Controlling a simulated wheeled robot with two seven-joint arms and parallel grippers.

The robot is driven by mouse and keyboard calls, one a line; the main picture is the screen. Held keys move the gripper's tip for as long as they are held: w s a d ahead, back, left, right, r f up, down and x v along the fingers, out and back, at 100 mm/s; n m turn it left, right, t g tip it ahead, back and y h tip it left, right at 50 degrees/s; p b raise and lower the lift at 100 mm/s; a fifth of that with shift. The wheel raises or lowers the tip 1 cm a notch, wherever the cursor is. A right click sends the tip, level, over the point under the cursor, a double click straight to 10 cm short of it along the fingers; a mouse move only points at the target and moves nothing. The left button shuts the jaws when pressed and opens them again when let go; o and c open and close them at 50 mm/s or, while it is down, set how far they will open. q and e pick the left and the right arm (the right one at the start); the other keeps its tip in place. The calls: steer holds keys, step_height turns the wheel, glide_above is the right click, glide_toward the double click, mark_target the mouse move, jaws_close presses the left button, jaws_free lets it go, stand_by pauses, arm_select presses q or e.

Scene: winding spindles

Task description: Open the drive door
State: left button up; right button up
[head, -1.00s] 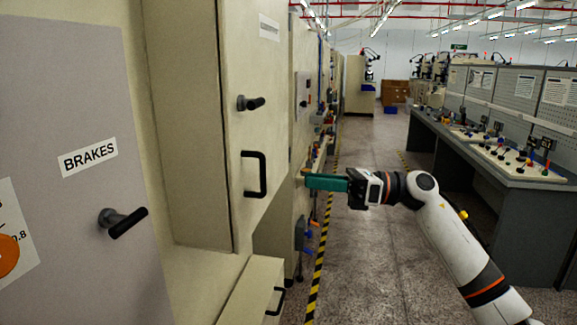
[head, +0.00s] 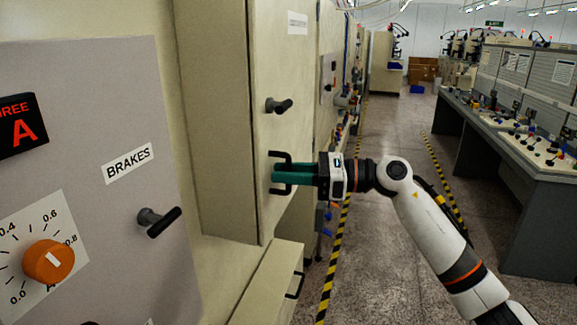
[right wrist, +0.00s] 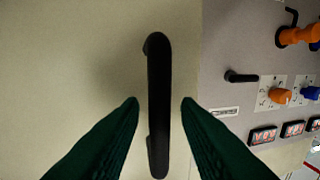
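A tall cream cabinet door (head: 285,85) stands left of centre in the head view and looks closed. It has a black lever knob (head: 279,105) and, below, an upright black bar handle (head: 281,155). A small label (head: 297,22) near its top is too small to read. My right gripper (head: 276,173) is at the bar handle, its green fingers level with the handle's middle. In the right wrist view, the handle (right wrist: 159,105) stands upright between the two parted fingers (right wrist: 160,104), with a gap on each side. My left gripper is not in view.
A grey panel (head: 100,215) marked BRAKES, with an orange dial (head: 48,260) and a black lever (head: 160,220), is at the left. A cream drawer-like front (head: 268,285) juts out below the door. A workbench (head: 500,135) stands right; the aisle floor between is clear.

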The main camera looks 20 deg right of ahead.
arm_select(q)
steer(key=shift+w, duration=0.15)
arm_select(e)
jaws_close()
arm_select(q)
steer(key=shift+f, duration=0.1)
